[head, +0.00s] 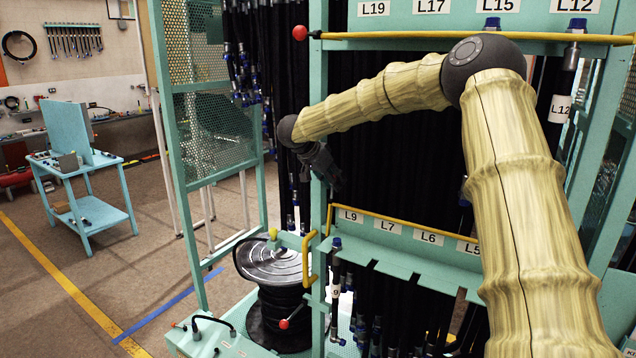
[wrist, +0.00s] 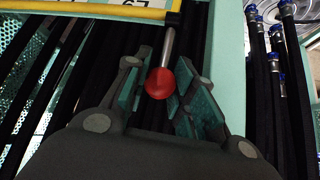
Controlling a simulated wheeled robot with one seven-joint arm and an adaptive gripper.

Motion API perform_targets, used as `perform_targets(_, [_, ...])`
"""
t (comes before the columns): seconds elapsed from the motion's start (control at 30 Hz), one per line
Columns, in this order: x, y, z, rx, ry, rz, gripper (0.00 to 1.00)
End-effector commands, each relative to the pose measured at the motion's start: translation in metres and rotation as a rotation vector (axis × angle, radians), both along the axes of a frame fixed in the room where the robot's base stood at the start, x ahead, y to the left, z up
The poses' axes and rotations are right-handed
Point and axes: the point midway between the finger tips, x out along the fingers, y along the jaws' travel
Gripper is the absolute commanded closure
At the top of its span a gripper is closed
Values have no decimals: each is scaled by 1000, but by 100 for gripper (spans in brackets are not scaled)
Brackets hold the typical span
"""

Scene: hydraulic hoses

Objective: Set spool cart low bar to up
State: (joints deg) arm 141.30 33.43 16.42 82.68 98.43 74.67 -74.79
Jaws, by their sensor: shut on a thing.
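The low yellow bar (head: 405,224) runs across the front of the lower teal hose rack, near the L9 to L5 labels. It also shows at the top left of the wrist view (wrist: 95,9), with a black end piece. A grey rod (wrist: 168,48) leads from that end to a red ball knob (wrist: 160,86). My gripper (wrist: 160,76) is shut on the red knob, with a teal-padded finger on each side. In the head view my gripper (head: 328,174) is above the bar's left end, and I cannot see the knob there.
An upper yellow bar (head: 450,38) with a red knob (head: 299,33) crosses the rack above my arm. A teal post (wrist: 228,70) stands close right of my gripper. Black hoses (head: 410,140) hang behind. A black reel (head: 275,290) stands lower left.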

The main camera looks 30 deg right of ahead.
Motion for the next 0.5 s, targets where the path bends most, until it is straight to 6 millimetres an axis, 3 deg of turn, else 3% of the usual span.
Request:
perform_targets(0.2, [-4,-17,0,36,15,-14,100])
perform_targets(0.5, [-5,-24,0,46,20,-17,100])
